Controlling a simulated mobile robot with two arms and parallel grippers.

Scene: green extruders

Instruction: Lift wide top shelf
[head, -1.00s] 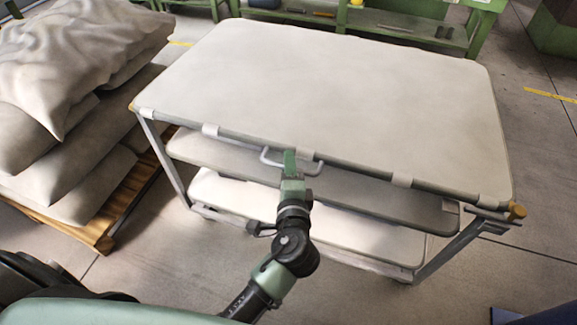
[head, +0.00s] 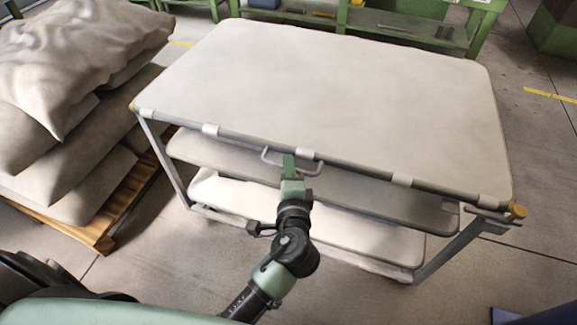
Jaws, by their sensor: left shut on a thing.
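The wide top shelf (head: 330,90) is a pale flat panel with rounded corners, lying on a metal rack. A light metal handle (head: 272,160) sticks out from the middle of its front edge. My left gripper (head: 290,163) is shut on this handle, with the arm reaching up from below. The fingertips partly hide the handle. The shelf looks roughly level. My right gripper is not in view.
Two lower shelves, a middle one (head: 400,200) and a bottom one (head: 350,236), sit beneath the top shelf. Sacks (head: 70,80) are piled on a wooden pallet (head: 104,238) at the left. Green workbenches (head: 415,28) stand behind.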

